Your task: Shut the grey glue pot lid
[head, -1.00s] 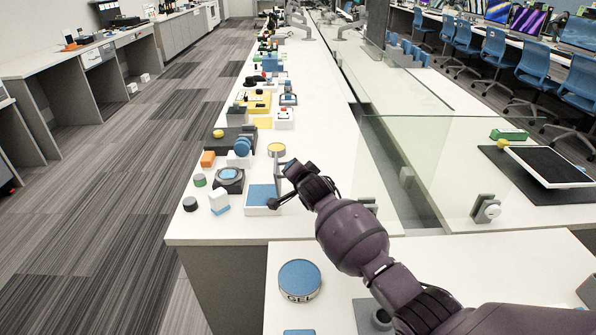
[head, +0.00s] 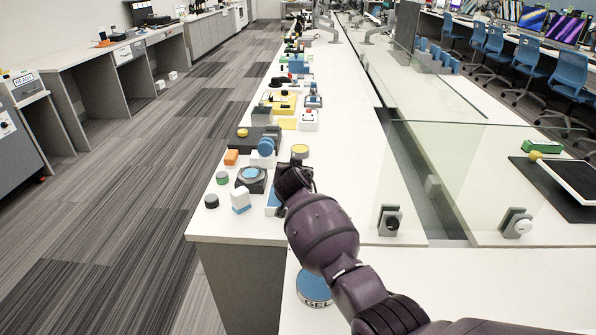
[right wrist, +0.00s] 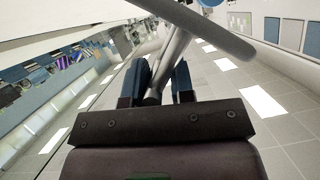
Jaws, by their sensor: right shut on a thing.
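My right gripper (head: 287,182) is over the near part of the long white bench in the head view. In the right wrist view its two dark blue fingers (right wrist: 163,82) are shut on a slim grey bar (right wrist: 174,52). The bar runs up to a wider, curved grey piece (right wrist: 212,18); I cannot tell whether these belong to the glue pot lid. A white and blue box (head: 272,203) is mostly hidden behind the gripper in the head view. No glue pot can be made out with certainty. My left gripper is out of view.
A round blue tin marked GEL (head: 313,288) stands below my right arm, partly covered by it. A white and blue block (head: 241,201), a dark round-topped device (head: 251,178) and a yellow-topped round thing (head: 300,151) stand close by. Glass panels (head: 425,165) rise to the right.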

